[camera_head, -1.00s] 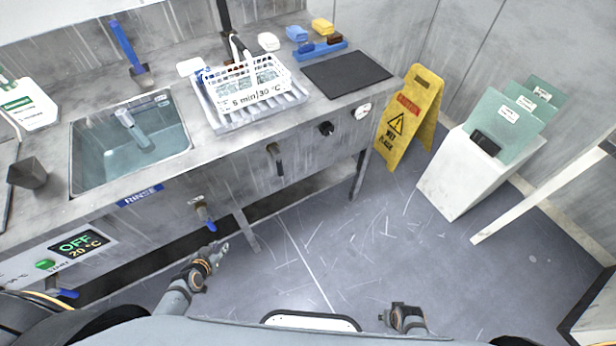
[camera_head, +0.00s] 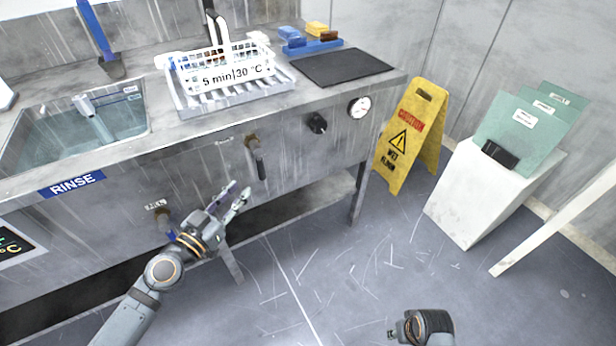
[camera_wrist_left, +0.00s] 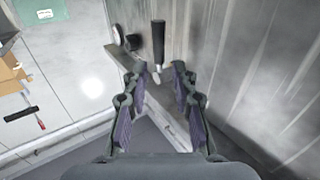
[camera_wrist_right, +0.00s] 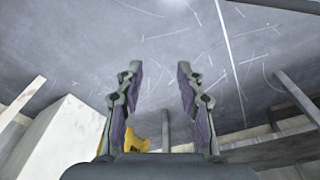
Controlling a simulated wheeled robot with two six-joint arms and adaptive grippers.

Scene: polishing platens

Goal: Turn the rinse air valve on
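A valve with a brass-coloured body and a dark lever (camera_head: 259,165) hanging down is on the front panel, right of the RINSE sign; its small label is unreadable. The lever also shows in the left wrist view (camera_wrist_left: 158,42), upright in that picture, ahead of and between the fingertips. My left gripper (camera_head: 236,197) is open and empty, below and slightly left of the lever and apart from it. A second valve (camera_head: 161,214) with a blue handle, partly hidden by my left gripper, sits lower left. My right gripper (camera_head: 398,329) is open and empty above the floor (camera_wrist_right: 185,68).
A black knob (camera_head: 316,123) and a round gauge (camera_head: 359,107) are farther right on the panel. A basket rack (camera_head: 230,92) and the sink (camera_head: 75,130) are above. A table leg (camera_head: 232,264) stands below my left gripper. A yellow floor sign (camera_head: 408,138) stands right.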

